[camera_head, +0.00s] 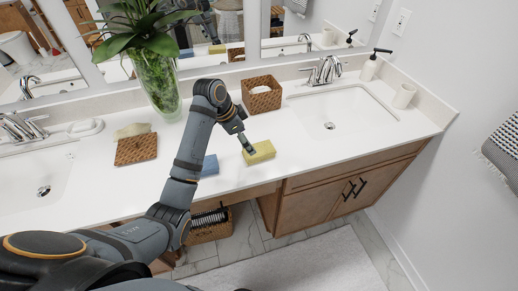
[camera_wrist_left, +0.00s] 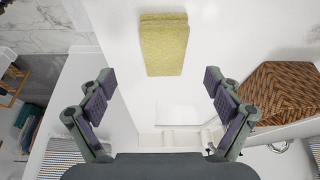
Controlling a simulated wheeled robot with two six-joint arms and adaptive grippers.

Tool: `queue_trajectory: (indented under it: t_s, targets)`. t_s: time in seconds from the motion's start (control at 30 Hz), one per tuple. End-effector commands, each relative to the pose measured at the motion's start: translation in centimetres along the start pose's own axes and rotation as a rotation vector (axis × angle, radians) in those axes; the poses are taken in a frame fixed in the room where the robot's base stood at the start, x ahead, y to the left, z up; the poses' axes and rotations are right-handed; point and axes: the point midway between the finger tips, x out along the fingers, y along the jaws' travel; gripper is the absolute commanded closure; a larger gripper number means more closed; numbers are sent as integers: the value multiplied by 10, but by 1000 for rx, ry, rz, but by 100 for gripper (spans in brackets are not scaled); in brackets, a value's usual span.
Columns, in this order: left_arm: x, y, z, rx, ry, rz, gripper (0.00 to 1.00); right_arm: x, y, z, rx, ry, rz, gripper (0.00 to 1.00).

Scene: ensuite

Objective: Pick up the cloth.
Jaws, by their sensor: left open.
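A folded yellow cloth (camera_head: 262,152) lies flat on the white counter, left of the right-hand sink. In the left wrist view the yellow cloth (camera_wrist_left: 164,45) is at the top centre, beyond the fingertips. My left gripper (camera_head: 247,147) is close to the cloth's left side in the head view, partly overlapping it. In the left wrist view my left gripper (camera_wrist_left: 160,88) has its fingers spread wide with nothing between them. Whether a finger touches the cloth cannot be told. My right gripper is not in view.
A blue folded item (camera_head: 210,165) lies beside my left forearm. A woven box (camera_head: 262,100) stands behind the cloth; the wrist view also shows it (camera_wrist_left: 285,90). A glass vase with a plant (camera_head: 158,82) and a flat brown tray (camera_head: 136,152) stand left. Counter right of the cloth is clear.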

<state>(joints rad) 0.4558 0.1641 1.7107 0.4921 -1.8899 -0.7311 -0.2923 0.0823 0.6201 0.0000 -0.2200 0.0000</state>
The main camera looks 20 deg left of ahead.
Motion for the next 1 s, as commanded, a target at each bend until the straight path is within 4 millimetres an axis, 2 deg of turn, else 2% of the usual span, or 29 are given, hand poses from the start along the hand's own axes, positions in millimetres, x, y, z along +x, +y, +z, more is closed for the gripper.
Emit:
queue_trajectory:
  t_s: [0.03,0.1,0.17,0.27,0.37,0.47,0.57,0.63,0.8,0.9,1.0]
  targets:
    - [8,1,-1,-3,0,3,9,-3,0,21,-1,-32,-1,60]
    - [18,0,-1,-2,1,3,9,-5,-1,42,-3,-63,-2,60]
    - [24,0,-1,-2,0,1,9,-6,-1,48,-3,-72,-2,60]
    - [27,0,0,-2,0,-2,9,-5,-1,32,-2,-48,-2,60]
    - [31,0,-3,-3,1,1,9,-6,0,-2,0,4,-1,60]
    - [46,1,-8,-3,0,4,9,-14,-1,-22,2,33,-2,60]
    - [64,0,-10,-3,-1,2,9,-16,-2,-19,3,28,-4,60]
    - [73,0,-9,-2,0,0,9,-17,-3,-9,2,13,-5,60]
    - [80,-1,-9,-2,0,-3,9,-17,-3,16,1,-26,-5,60]
    - [79,-1,-9,-2,0,-3,9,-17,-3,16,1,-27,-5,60]
    - [79,-1,-9,-2,0,-3,22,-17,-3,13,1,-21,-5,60]
